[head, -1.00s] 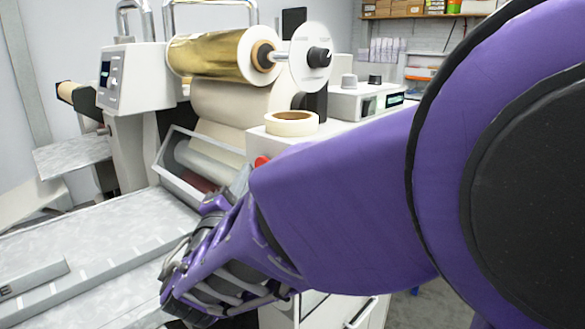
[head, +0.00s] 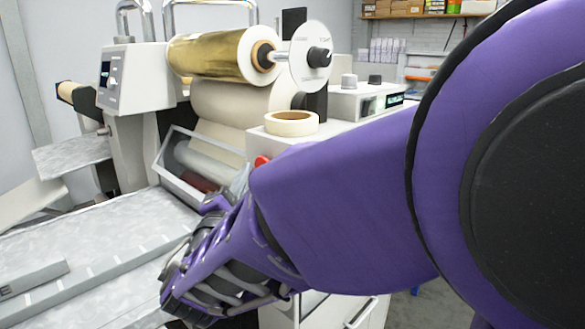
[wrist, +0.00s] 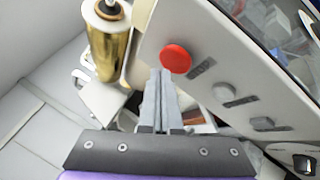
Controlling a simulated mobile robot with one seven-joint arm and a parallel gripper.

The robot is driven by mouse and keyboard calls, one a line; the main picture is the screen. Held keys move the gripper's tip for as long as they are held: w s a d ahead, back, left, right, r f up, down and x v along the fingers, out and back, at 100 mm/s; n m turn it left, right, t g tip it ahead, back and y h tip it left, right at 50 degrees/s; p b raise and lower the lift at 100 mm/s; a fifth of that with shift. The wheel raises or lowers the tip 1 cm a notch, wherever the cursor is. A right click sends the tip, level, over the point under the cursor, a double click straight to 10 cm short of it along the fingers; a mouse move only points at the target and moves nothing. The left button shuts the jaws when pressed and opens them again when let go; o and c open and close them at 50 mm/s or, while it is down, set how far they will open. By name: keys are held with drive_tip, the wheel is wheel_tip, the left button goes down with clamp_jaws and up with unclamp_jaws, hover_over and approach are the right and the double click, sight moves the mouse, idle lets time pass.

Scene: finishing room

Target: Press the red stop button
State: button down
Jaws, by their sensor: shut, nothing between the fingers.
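The red stop button (wrist: 176,58) is a round red cap on a pale machine panel (wrist: 200,35) in the wrist view. In the head view only part of the red button (head: 262,161) shows, on the machine's front beside my purple arm. My gripper (wrist: 161,76) is shut and empty. In the wrist view its fingertips point toward the panel and appear just below and left of the button; I cannot tell whether they touch anything. In the head view my arm hides the fingertips and most of the panel.
Grey knobs (wrist: 224,92) sit to the right of the button on the same panel. A gold foil roll (head: 212,56) is mounted on the machine. A tape roll (head: 292,123) lies on top of the machine housing. A flat grey bed (head: 90,240) extends to the left.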

drive_tip(key=shift+w+d+b, duration=0.25)
drive_tip(key=shift+w+b, duration=0.1)
drive_tip(key=shift+b, duration=0.1)
drive_tip(key=shift+w+d+b, duration=0.3)
drive_tip(key=shift+w, duration=0.05)
idle(0.9)
drive_tip(key=shift+s+a, duration=0.1)
drive_tip(key=shift+s+a+b, duration=0.35)
drive_tip(key=shift+s+a, duration=0.1)
drive_tip(key=shift+s, duration=0.15)
drive_tip(key=s+a+b, duration=0.1)
drive_tip(key=s+a, duration=0.2)
drive_tip(key=shift+s+a, duration=0.15)
drive_tip(key=shift+s, duration=0.25)
